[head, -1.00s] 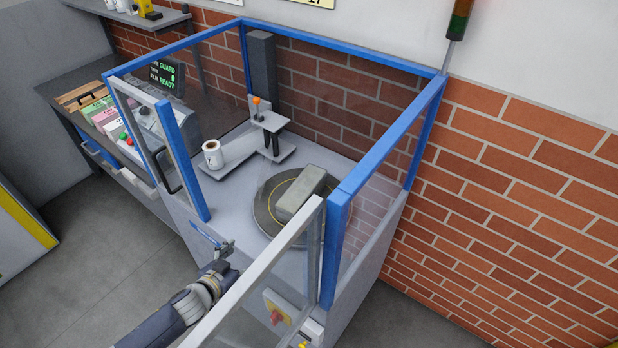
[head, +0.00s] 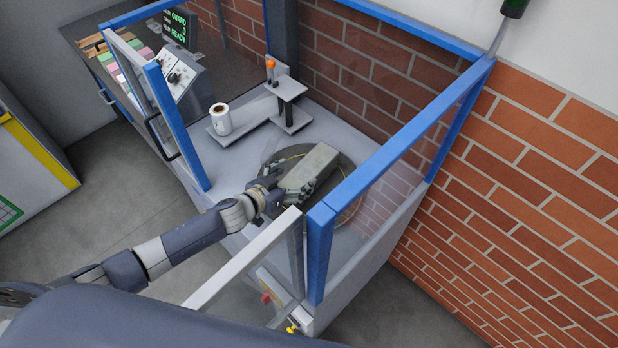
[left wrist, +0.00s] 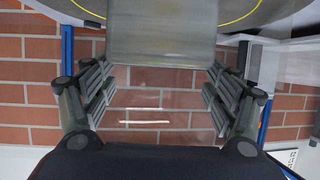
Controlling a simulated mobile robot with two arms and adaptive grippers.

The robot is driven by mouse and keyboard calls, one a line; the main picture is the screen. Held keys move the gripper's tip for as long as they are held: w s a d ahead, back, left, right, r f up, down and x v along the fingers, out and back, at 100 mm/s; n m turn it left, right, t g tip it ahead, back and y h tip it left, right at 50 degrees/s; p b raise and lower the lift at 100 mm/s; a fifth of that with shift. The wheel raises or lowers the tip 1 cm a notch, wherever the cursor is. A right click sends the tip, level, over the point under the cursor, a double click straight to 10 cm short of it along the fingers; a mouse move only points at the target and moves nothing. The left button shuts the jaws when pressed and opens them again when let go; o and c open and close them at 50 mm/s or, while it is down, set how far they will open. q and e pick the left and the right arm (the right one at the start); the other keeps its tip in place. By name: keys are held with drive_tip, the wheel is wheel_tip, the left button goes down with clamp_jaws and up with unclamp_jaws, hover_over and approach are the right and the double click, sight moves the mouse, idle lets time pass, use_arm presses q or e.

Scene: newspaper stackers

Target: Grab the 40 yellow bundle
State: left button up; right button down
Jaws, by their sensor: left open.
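A grey, pale-topped block-shaped bundle (head: 313,162) lies on the round dark turntable (head: 346,172) inside the blue-framed enclosure. No label or number can be read on it, and it does not look yellow. My left gripper (head: 280,190) reaches in through the front opening and is at the near end of the bundle. In the left wrist view the gripper (left wrist: 160,78) is open, and the end of the bundle (left wrist: 161,32) is ahead between the spread fingers. I see no finger contact. My right gripper is not in view.
A blue post (head: 322,255) and a glazed door panel (head: 240,262) stand close to the right of my left arm. Another blue-framed door (head: 178,125) stands to its left.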

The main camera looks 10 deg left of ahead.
sight(309, 168)
use_arm(q)
drive_tip(key=shift+w+d+f, duration=0.15)
drive_tip(key=shift+w, duration=0.25)
drive_tip(key=b+x, duration=0.2)
drive_tip(key=shift+w+d+f, duration=0.2)
drive_tip(key=shift+d, duration=0.05)
drive_tip(key=shift+b+x, duration=0.6)
drive_tip(key=shift+x, duration=0.4)
drive_tip(key=shift+w+d, duration=0.1)
drive_tip(key=shift+w, duration=0.15)
drive_tip(key=shift+s+r, duration=0.1)
drive_tip(key=c, duration=1.8)
drive_tip(key=shift+r, duration=0.2)
clamp_jaws()
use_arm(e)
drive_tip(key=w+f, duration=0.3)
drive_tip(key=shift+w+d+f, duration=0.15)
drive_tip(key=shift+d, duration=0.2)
use_arm(q)
drive_tip(key=shift+r, duration=0.1)
